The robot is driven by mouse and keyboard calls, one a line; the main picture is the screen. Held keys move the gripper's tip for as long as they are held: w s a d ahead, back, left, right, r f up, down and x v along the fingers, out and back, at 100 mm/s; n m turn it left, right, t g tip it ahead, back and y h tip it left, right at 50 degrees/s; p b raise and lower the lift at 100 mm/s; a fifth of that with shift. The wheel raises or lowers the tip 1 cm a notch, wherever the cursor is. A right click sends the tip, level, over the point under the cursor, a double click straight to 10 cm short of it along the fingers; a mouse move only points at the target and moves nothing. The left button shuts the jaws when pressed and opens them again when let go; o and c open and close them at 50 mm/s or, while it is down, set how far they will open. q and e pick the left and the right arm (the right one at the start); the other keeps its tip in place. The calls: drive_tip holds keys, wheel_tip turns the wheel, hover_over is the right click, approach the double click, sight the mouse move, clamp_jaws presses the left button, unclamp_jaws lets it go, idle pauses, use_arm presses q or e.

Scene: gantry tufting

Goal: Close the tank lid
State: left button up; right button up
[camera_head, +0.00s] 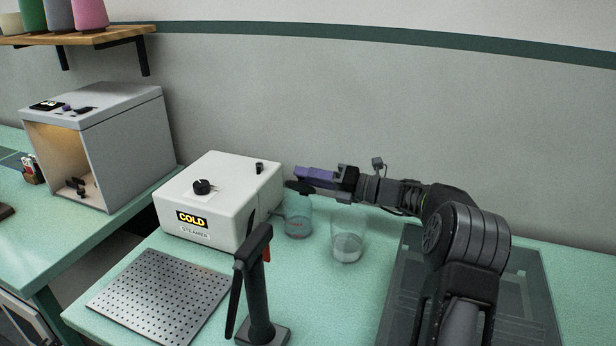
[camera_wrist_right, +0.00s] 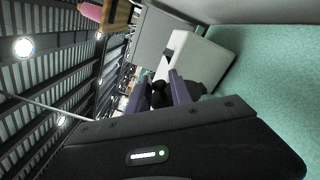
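A clear tank (camera_head: 298,222) with liquid low inside stands at the right side of the white cold steamer (camera_head: 225,205). A flat black lid (camera_head: 297,187) is just above the tank's mouth; I cannot tell whether it touches the rim. My right gripper (camera_head: 315,175) comes in from the right, its purple fingers at the lid. In the wrist view its fingers (camera_wrist_right: 160,88) stand apart, with dark shapes between them and a dark rounded piece, seemingly the lid (camera_wrist_right: 203,89), beside the right finger. I cannot tell whether they touch it. My left gripper is not in view.
A clear beaker (camera_head: 347,246) stands right of the tank. In front are a black upright stand (camera_head: 257,290) and a perforated metal plate (camera_head: 160,295). A grey tray (camera_head: 535,290) lies at right under my arm. An open-fronted grey box (camera_head: 125,150) stands at left.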

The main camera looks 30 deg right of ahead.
drive_tip(key=shift+o, duration=1.3)
drive_tip(key=b+v, duration=0.1)
drive_tip(key=v, duration=0.6)
drive_tip(key=shift+s+d, duration=0.2)
drive_tip(key=shift+s, duration=0.2)
drive_tip(key=shift+r, duration=0.1)
